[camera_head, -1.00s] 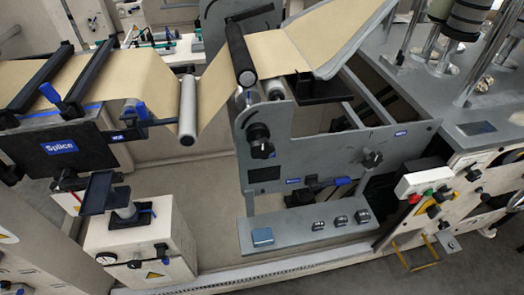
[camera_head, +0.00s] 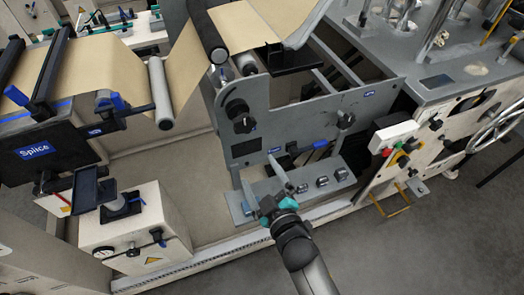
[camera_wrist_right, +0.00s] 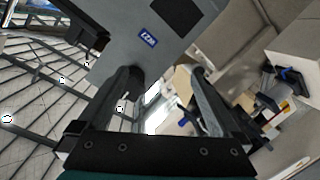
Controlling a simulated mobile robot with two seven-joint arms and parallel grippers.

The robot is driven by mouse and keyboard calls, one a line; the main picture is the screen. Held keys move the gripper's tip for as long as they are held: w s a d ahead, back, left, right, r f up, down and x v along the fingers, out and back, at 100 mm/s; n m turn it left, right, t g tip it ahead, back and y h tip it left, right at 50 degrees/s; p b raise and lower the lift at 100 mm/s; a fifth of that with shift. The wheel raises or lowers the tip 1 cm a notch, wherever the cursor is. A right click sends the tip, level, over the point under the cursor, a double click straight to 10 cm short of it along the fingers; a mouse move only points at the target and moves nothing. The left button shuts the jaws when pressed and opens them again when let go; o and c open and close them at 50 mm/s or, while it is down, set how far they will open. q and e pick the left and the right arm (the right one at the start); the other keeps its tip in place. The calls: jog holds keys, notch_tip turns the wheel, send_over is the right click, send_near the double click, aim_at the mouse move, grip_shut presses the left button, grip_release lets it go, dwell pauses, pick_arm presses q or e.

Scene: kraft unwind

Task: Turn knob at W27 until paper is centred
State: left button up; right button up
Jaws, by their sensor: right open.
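The brown paper web (camera_head: 110,68) runs over rollers at the upper left and on over the grey panel (camera_head: 290,105). The panel carries a dark star knob (camera_head: 243,124) at its left and another dark knob (camera_head: 345,119) at its right. A blue tag (camera_wrist_right: 147,37) in the right wrist view appears to read W27, upside down; which knob it belongs to I cannot tell. My right gripper (camera_head: 265,178) is open, in front of the panel's lower part and below the star knob. It also shows open and empty in the wrist view (camera_wrist_right: 162,88). My left gripper is out of view.
A grey ledge (camera_head: 322,192) with several small dark items lies beside the right gripper. A cream cabinet (camera_head: 135,225) stands at the lower left, and a red-and-green button box (camera_head: 395,135) at the right. Floor is clear at the lower right.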

jog(key=t, duration=0.2)
send_near(245, 127)
jog(key=w, duration=0.1)
jog(key=shift+n, duration=0.4)
jog(key=shift+b+x, duration=1.1)
jog(key=shift+x, duration=3.9)
jog(key=shift+a, duration=0.1)
jog(key=shift+c, duration=0.2)
